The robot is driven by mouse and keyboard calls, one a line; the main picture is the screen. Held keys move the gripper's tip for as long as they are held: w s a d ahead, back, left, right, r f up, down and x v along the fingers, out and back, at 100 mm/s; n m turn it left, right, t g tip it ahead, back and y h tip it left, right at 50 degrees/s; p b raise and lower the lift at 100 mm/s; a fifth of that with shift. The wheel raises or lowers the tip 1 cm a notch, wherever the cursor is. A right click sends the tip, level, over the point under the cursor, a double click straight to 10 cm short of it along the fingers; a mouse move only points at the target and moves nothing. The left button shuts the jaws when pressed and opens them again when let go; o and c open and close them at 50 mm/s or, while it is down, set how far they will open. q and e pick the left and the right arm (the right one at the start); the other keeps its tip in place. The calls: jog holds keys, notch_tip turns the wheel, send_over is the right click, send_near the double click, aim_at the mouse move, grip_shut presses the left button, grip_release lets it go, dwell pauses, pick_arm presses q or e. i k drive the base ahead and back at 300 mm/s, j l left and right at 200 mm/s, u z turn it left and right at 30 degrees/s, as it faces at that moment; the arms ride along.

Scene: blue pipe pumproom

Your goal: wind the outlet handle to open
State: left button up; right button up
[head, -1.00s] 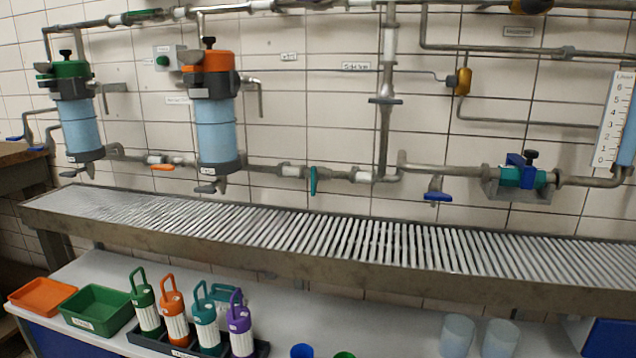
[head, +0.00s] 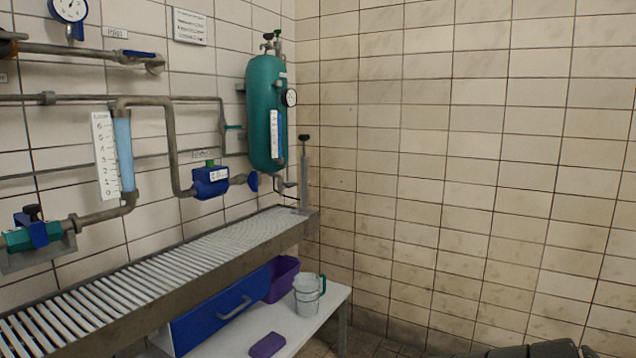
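I cannot read which handle is labelled as the outlet. A blue disc-like handle (head: 252,182) sits on the pipe just right of a blue meter body (head: 210,182), below the teal tank's left side. A small label (head: 203,154) is on the wall above the meter; its text is too small to read surely. A blue lever (head: 138,56) lies along the upper left pipe, near another label (head: 115,32). Neither of my grippers shows. Only a dark piece, likely of my own arm, shows at the bottom right edge, away from all handles.
A teal tank (head: 264,112) with a gauge hangs near the corner. A slatted drain shelf (head: 170,275) runs below the pipes. Under it are a blue drawer (head: 220,318), a purple bin (head: 283,278) and a clear jug (head: 308,294). The right wall is bare.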

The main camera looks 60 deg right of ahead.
aim_at(252, 178)
jog(key=z, duration=1.6)
